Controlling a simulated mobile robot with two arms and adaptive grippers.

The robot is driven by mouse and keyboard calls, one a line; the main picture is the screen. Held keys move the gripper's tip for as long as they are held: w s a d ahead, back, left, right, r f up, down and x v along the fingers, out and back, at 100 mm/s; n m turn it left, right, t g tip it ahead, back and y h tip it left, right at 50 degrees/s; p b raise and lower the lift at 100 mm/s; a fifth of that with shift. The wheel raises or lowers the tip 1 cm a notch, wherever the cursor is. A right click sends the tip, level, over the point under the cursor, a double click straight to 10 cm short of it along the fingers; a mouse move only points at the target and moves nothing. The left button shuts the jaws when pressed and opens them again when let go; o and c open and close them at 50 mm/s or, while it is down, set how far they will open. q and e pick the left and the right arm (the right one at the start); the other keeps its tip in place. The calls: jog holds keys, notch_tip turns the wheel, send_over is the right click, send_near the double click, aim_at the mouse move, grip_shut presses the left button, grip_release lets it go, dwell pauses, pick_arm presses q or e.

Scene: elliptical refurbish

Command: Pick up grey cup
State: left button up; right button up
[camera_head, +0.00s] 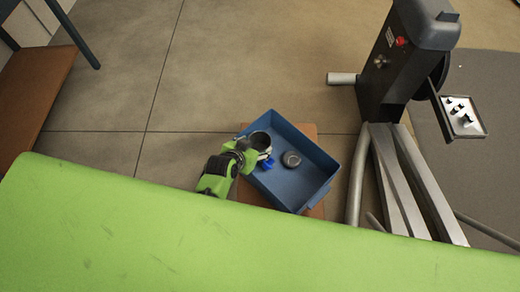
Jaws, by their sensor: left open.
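A blue bin (320,176) stands on a brown surface beyond the green panel. A grey round object with a dark hollow, which looks like the grey cup (260,140), is at the bin's left side. My left gripper (262,153) is right beside this cup, over the bin's left wall, and is open. The gripper's fingers and the cup overlap, so I cannot tell whether they touch. A small blue piece (267,163) shows just below the cup. A second grey round object (291,158) lies on the bin floor, right of the gripper. My right gripper is out of view.
A large green panel (120,225) fills the foreground. An exercise machine (405,50) with grey rails (405,180) stands to the right of the bin. A brown board (40,95) is at the far left. The tiled floor behind the bin is clear.

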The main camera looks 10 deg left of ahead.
aim_at(264, 139)
pick_arm(q)
jog(key=shift+b+x, duration=0.45)
jog(key=shift+x, duration=2.45)
jog(key=shift+w+a+r, duration=0.1)
jog(key=shift+r, duration=0.05)
jog(key=c, duration=1)
